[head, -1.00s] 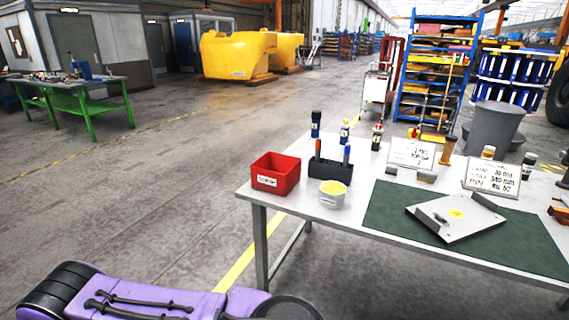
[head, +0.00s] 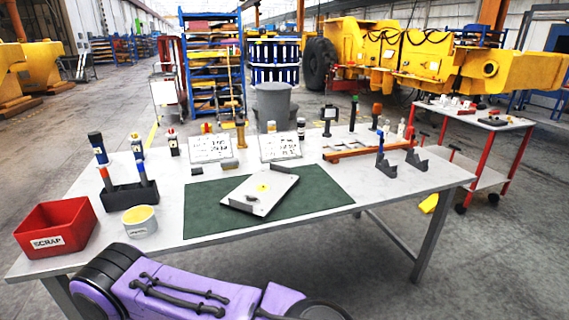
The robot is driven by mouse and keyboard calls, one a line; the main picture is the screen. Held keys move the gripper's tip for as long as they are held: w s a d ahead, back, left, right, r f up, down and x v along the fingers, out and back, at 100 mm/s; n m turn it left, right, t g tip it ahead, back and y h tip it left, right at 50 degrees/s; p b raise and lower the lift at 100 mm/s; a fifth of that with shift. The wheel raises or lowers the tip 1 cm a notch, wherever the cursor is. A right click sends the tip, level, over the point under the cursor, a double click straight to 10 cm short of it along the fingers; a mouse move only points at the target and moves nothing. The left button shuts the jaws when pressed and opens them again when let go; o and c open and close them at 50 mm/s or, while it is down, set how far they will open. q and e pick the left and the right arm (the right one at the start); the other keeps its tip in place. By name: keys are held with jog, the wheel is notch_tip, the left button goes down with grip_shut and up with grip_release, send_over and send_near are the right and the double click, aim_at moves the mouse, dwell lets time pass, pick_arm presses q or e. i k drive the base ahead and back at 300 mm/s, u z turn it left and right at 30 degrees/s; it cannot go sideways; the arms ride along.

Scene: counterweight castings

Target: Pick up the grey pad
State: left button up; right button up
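A small grey block (head: 229,164) sits behind the mat, in front of the left sign. A small dark block (head: 195,171) lies to its left, and another dark piece (head: 283,169) lies at the plate's far edge. I cannot tell for sure which of these is the grey pad. A purple arm link of mine crosses the bottom of the view. Neither of my grippers is in view.
On the table (head: 420,186), a red SCRAP bin (head: 57,228), a tub (head: 140,220) and a dark marker holder (head: 130,195) stand left. Two signs (head: 210,148) and several bottles stand behind. An orange rail (head: 372,151) and dark brackets (head: 413,160) lie right. The front right is bare.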

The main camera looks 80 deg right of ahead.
aim_at(197, 170)
jog(key=z, duration=2.3)
